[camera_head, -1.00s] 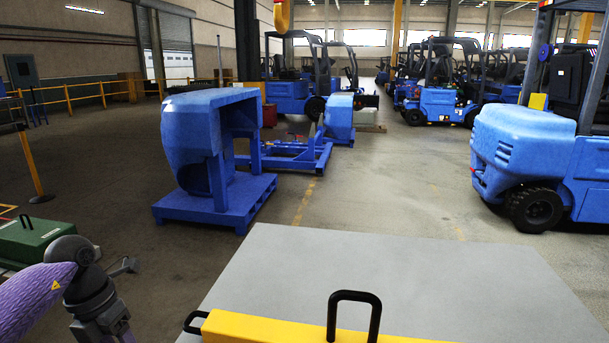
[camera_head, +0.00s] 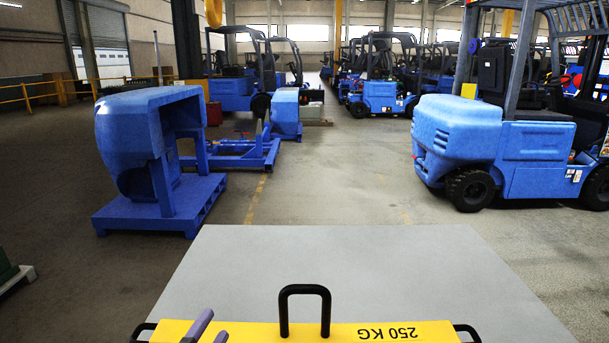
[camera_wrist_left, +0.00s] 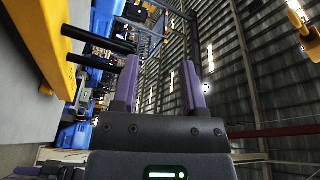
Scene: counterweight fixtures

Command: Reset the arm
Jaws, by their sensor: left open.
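My left gripper (camera_head: 207,325) shows at the bottom of the head view as two purple fingertips over the left part of a yellow block. In the left wrist view my left gripper (camera_wrist_left: 160,76) is open, with nothing between its fingers. The yellow block (camera_head: 255,334), marked 250 KG upside down, lies at the near edge of the grey table (camera_head: 330,260). It has a black handle (camera_head: 305,290) standing on top and a black handle at each end. The yellow block (camera_wrist_left: 42,38) and its black handles are left of the fingers in the wrist view. My right gripper is not in view.
A blue counterweight (camera_head: 135,125) stands on a blue pallet (camera_head: 130,213) beyond the table to the left. A blue forklift (camera_head: 530,145) stands to the right. More forklifts are parked at the back. The far part of the tabletop is clear.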

